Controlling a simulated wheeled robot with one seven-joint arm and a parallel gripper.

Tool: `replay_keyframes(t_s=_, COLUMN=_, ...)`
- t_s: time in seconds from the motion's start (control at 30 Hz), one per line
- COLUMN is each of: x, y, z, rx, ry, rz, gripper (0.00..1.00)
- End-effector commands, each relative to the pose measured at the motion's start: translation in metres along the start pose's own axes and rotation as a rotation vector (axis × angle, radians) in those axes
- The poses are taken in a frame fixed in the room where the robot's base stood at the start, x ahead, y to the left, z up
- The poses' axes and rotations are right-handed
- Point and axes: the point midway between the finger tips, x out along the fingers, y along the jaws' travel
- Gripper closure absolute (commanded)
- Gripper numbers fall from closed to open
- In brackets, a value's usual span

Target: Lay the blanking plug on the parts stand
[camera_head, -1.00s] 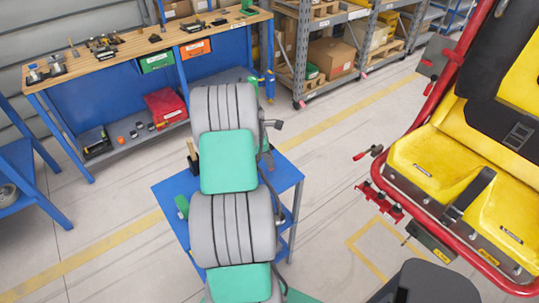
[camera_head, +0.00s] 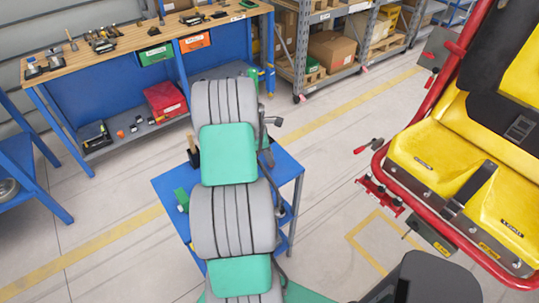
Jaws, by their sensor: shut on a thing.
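A blue stand (camera_head: 167,185) with a flat top is under and behind my arm, in the middle of the head view; I take it for the parts stand. A green block (camera_head: 182,200) and a dark holder with a light-brown upright piece (camera_head: 193,152) are at its left side. My grey and green arm covers most of the top. My gripper's fingers are hidden behind the arm. I cannot make out the blanking plug anywhere.
A workbench (camera_head: 130,50) with tools and bins stands at the back left. Shelving (camera_head: 300,60) with boxes is at the back. A red-framed yellow seat unit (camera_head: 430,160) is at the right. Another blue table (camera_head: 20,150) is at the left edge. Floor between is clear.

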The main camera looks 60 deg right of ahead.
Motion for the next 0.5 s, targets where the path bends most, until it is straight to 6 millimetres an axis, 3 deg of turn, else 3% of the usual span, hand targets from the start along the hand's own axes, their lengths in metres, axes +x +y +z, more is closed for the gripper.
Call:
replay_keyframes(t_s=0.07, x=0.0016, y=0.0000, z=-0.0004, rx=0.000, ry=0.000, rz=0.000, gripper=1.00)
replay_keyframes(t_s=0.1, x=0.0017, y=0.0001, z=-0.0005, rx=0.000, ry=0.000, rz=0.000, gripper=0.77)
replay_keyframes(t_s=0.4, x=0.0014, y=0.0000, z=-0.0004, rx=0.000, ry=0.000, rz=0.000, gripper=0.52)
replay_keyframes(t_s=0.5, x=0.0014, y=0.0000, z=-0.0004, rx=0.000, ry=0.000, rz=0.000, gripper=0.52)
